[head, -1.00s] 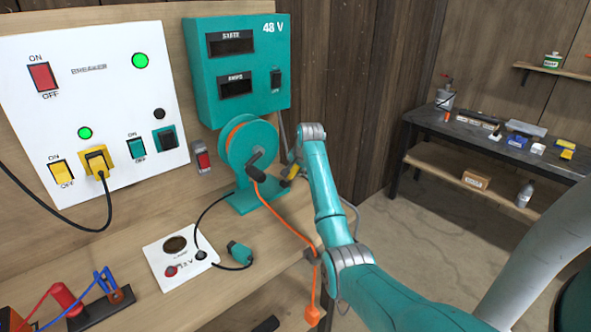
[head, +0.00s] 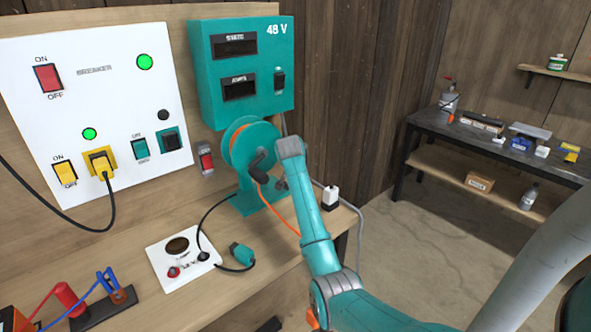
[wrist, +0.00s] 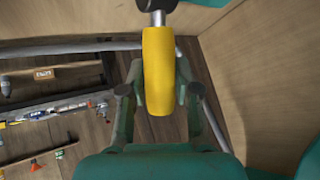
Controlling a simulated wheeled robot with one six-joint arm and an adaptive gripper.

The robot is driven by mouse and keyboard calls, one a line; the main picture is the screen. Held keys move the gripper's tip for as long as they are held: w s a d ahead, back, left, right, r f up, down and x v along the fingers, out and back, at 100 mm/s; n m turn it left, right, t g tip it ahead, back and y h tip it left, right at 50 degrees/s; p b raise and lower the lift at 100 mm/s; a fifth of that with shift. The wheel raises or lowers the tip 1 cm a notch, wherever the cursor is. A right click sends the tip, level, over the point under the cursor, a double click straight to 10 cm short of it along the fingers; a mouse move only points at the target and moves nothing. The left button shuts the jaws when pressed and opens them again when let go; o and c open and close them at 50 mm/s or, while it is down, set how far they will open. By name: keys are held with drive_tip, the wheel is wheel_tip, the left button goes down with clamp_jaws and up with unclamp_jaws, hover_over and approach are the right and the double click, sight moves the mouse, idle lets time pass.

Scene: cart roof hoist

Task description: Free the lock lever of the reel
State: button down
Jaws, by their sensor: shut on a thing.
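The teal reel (head: 240,139) with orange cable wound on it stands on the bench below the teal 48 V box. A dark crank (head: 258,164) is on its face. The lock lever, a thick yellow grip (wrist: 158,70) on a metal stem, shows in the wrist view. My gripper (wrist: 157,98) is shut on the yellow grip, with a finger on each side. In the head view my arm hides the lever and most of the gripper, just right of the reel. Whether the lock is engaged I cannot tell.
Orange cable (head: 284,214) runs from the reel toward my arm. A white bottle (head: 330,195) stands right of the arm near the bench edge. A white socket plate (head: 176,269) and a teal plug (head: 242,254) lie at the front left. The breaker panel (head: 120,60) is at left.

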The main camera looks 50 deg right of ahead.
drive_tip(key=c, duration=0.8)
unclamp_jaws()
drive_tip(key=shift+a+r, duration=0.1)
drive_tip(key=shift+s+a+r, duration=0.15)
drive_tip(key=shift+a+r, duration=0.05)
drive_tip(key=shift+r, duration=0.05)
drive_tip(key=s+a+r, duration=0.2)
drive_tip(key=s+a, duration=0.6)
drive_tip(key=a, duration=0.4)
drive_tip(key=shift+a+r, duration=0.25)
drive_tip(key=shift+r, duration=0.15)
